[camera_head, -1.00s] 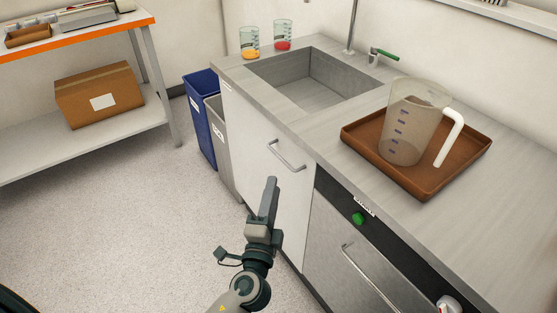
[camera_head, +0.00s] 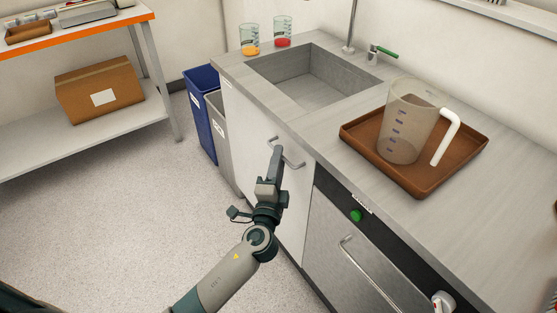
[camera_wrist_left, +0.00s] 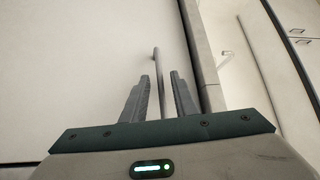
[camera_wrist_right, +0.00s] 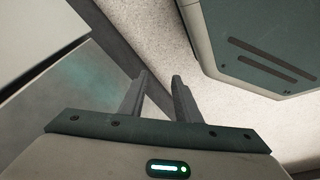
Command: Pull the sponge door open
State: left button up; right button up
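The white cabinet door (camera_head: 247,135) under the sink is shut; no label naming it is readable. Its slanted bar handle (camera_head: 292,160) is partly hidden behind my left gripper (camera_head: 277,152) in the head view. In the left wrist view, the handle (camera_wrist_left: 157,75) shows as a thin bar between the two fingers of my left gripper (camera_wrist_left: 160,78), with gaps beside it. The fingers are open, and contact with the handle cannot be seen. My right gripper (camera_wrist_right: 160,77) is open and empty in its wrist view, and I cannot make it out in the head view.
A steel-fronted appliance (camera_head: 335,220) with its own handle stands right of the door. A brown tray (camera_head: 425,190) with a jug (camera_head: 402,135) sits on the counter above. Blue (camera_head: 201,115) and grey (camera_head: 217,140) bins stand left. The floor before the door is clear.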

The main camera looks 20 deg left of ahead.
pick_arm(q)
grip_shut()
dwell(1.3)
